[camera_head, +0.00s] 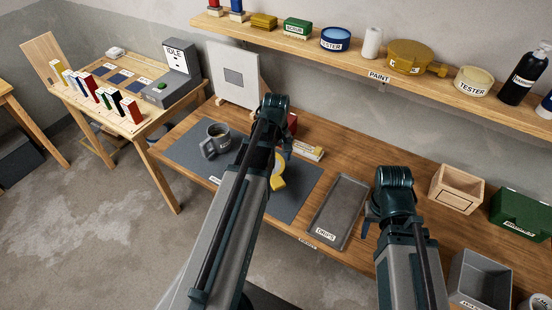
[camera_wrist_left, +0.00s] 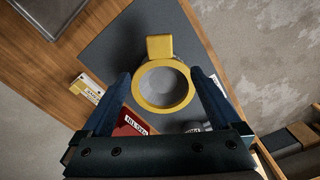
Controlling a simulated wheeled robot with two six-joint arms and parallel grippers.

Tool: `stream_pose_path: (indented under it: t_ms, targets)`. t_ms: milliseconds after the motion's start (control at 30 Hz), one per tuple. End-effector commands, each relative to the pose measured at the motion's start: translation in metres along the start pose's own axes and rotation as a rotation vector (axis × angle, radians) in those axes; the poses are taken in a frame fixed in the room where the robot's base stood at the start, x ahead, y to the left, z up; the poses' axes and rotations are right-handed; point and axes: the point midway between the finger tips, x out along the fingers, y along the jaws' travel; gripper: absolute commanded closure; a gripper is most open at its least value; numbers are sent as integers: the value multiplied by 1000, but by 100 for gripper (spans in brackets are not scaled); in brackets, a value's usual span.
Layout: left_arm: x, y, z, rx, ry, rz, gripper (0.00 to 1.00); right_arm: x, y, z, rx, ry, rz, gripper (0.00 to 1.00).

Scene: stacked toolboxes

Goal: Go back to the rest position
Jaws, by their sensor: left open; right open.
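My left gripper (camera_wrist_left: 161,78) is open in the left wrist view, with its two fingers pointing towards a round yellow-rimmed container (camera_wrist_left: 138,88) with a yellow handle. The container appears between the fingers; I cannot tell how far below them it is. In the head view this yellow container (camera_head: 279,182) is partly hidden by my left arm and stands on the dark grey mat. My right gripper (camera_head: 371,213) is open and empty beside the right edge of the grey tray; its fingers are mostly hidden behind the wrist.
The grey mat (camera_head: 302,197) also holds a grey mug (camera_head: 217,139). A yellow-and-white box (camera_head: 308,150) and a red item (camera_head: 292,122) are behind it. A grey DRIPS tray (camera_head: 341,205), wooden box (camera_head: 457,188) and green box (camera_head: 522,210) lie rightward. A shelf (camera_head: 455,104) runs above.

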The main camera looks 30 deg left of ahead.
Motion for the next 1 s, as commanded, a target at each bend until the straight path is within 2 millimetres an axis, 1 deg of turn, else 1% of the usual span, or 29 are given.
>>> stream_pose_path:
  t_ms: [33, 133, 633, 733, 767, 867, 900, 967, 1000]
  targets:
    - [-10, 0, 0, 0, 0, 0, 3, -10, 1, 1, 1, 0, 0, 50]
    - [-14, 0, 0, 0, 0, 0, 3, -14, 1, 1, 3, 0, -1, 50]
    - [-13, 0, 0, 0, 0, 0, 3, -13, 1, 1, 3, 0, -1, 50]
    - [-10, 3, 6, 25, 0, -2, 3, -10, 1, 1, 3, 0, -1, 50]
    - [-7, 5, 12, 48, 0, -4, 3, -7, 1, 0, 3, 0, -1, 50]
    - [7, 18, 46, 193, 1, -15, 3, 7, -1, 0, 2, 0, 0, 50]
    - [15, 24, 64, 277, 3, -22, 3, 15, -1, -1, 1, 0, 0, 50]
    - [26, 32, 95, 420, 5, -35, 3, 27, -2, -2, 0, 0, 0, 50]
    - [34, 36, 115, 517, 6, -44, 3, 34, -3, -2, -1, 0, 0, 50]
